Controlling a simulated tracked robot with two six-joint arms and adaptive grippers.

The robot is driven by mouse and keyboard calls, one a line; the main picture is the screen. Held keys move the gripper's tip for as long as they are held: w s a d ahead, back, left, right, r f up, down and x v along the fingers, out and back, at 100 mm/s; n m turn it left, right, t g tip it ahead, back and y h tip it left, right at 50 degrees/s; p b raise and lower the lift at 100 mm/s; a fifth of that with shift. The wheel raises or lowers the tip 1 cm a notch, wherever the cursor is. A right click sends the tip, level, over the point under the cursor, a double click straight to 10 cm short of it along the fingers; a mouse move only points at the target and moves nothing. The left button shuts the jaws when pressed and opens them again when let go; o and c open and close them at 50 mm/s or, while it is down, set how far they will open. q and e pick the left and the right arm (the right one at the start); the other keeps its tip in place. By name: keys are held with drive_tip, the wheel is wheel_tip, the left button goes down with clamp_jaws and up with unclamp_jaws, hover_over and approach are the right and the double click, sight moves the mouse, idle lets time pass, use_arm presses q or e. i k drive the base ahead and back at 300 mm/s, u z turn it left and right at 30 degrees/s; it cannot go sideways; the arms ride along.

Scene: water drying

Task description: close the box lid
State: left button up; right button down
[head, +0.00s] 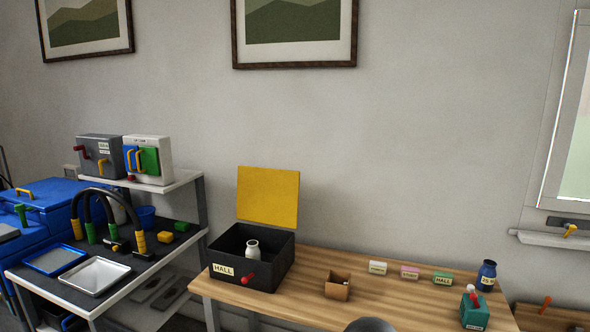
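A black box (272,272) with a "HALL" label on its front stands at the left end of the wooden table. Its yellow lid (268,195) stands up open at the back edge, roughly upright. A small white jar (252,249) is inside the box, its top near the level of the rim. A red handle or knob (248,279) sticks out at the front of the box. The floor of the box is mostly hidden. Neither of my grippers shows in the head view.
Right of the box on the table (300,310) are a small open brown box (337,287), several small labelled blocks, a blue jar (487,276) and a green box (474,311). A dark shelf with trays (95,275) and curved black hoses stands left. The wall is close behind.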

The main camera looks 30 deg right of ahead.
sight(268, 197)
drive_tip(key=z, duration=0.45)
drive_tip(key=i, duration=0.9)
drive_tip(key=z, duration=0.05)
